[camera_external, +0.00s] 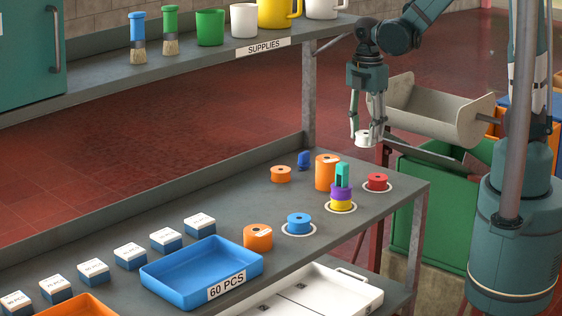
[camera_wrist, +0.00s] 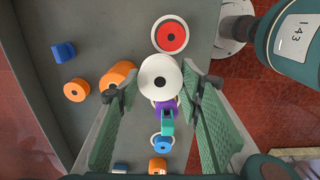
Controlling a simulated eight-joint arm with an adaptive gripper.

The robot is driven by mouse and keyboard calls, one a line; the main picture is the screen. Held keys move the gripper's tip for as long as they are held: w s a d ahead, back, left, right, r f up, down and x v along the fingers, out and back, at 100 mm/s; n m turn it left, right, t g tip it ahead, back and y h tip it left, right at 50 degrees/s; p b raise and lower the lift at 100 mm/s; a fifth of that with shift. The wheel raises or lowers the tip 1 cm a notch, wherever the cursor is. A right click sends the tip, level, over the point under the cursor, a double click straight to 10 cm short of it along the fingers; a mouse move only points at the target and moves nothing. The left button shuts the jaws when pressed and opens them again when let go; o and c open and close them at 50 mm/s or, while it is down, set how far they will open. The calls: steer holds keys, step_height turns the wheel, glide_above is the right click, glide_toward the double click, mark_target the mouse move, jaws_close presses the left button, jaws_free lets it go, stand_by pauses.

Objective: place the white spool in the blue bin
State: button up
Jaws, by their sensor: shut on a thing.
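The white spool (camera_external: 368,138) is held between the fingertips of my gripper (camera_external: 366,132), raised above the far right end of the table. In the wrist view the white spool (camera_wrist: 160,78) sits between the two green finger pads of my gripper (camera_wrist: 158,88), its round top facing the camera. The blue bin (camera_external: 201,271), labelled 60 PCS, stands on the front part of the table, well to the left of my gripper and lower. Its visible inside is empty.
A red spool (camera_external: 377,183), a blue spool (camera_external: 299,223) and a purple-yellow stack with a green piece (camera_external: 342,186) stand on white rings. Orange spools (camera_external: 326,172) and a small blue piece (camera_external: 304,160) stand nearby. White-topped boxes (camera_external: 130,256) line the table behind the bin.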

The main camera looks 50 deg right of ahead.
steer(key=w+a+r+n+p, duration=0.1)
steer(key=w+a+n, duration=0.1)
steer(key=a, duration=0.5)
steer(key=w+a+r+n+p, duration=0.1)
steer(key=w+a+r+p, duration=0.1)
steer(key=a, duration=0.5)
steer(key=n+b, duration=0.4)
steer(key=n, duration=0.9)
glide_above(212, 274)
step_height(212, 274, down, 6)
steer(key=shift+f, duration=0.25)
steer(key=shift+f+p, duration=0.45)
steer(key=shift+f, duration=2.7)
steer(key=shift+f, duration=1.85)
